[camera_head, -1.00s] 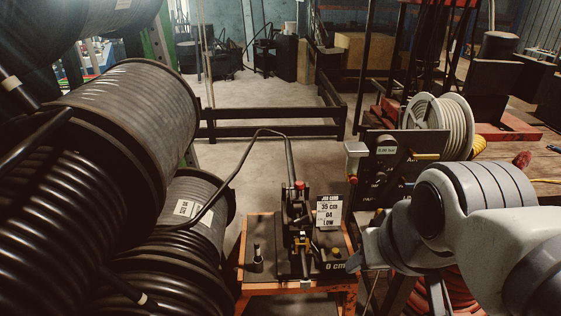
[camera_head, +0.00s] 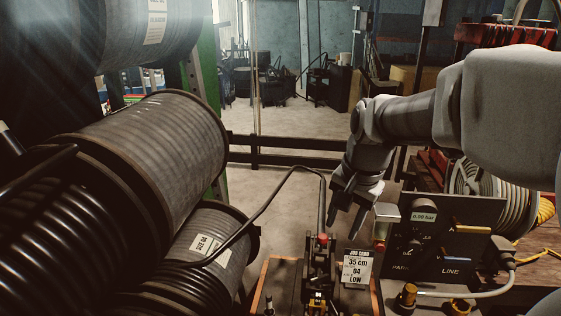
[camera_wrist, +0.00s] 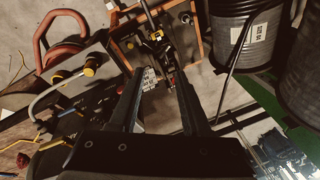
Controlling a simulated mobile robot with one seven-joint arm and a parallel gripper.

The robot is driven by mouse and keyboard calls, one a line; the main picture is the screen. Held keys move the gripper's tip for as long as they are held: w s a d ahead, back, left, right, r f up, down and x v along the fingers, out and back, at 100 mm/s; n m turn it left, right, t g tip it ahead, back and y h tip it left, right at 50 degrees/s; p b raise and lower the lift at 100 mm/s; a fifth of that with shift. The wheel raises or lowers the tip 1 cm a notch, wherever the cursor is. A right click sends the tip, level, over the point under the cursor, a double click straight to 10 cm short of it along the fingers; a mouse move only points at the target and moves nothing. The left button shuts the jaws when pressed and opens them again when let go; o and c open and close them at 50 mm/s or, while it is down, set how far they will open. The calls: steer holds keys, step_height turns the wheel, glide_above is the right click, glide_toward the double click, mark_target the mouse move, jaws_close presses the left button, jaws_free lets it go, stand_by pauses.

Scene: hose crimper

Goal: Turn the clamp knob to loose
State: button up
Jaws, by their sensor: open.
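The orange-framed bench (camera_head: 262,283) stands at the bottom centre of the head view, partly cut off by the frame edge. On it is a dark clamp fixture (camera_head: 317,268) with a red top (camera_head: 322,240) and yellow part (camera_head: 317,300). A small black upright part (camera_head: 269,304) stands at its left. I cannot tell which part is the clamp knob or how it is set. My gripper (camera_head: 342,230) is open and empty, pointing down above and to the right of the fixture. In the wrist view, the fixture's yellow part (camera_wrist: 155,37) lies beyond my open fingers (camera_wrist: 160,78).
A dark panel (camera_head: 450,245) with a 0.00 bar display, coloured levers and a hose stands further right. Large hose reels (camera_head: 150,140) fill the left. A black hose (camera_head: 245,222) arcs to the fixture.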

steer(key=w+f+m+g, duration=0.1)
steer(key=w+f+m, duration=0.2)
steer(key=w+f, duration=0.4)
steer(key=m+g+p, duration=0.1)
steer(key=m, duration=0.2)
glide_above(320, 276)
step_height(320, 276, down, 6)
steer(key=shift+h, duration=0.4)
step_height(320, 276, down, 18)
steer(key=shift+s+r, duration=0.1)
steer(key=shift+r, duration=0.05)
jaws_close()
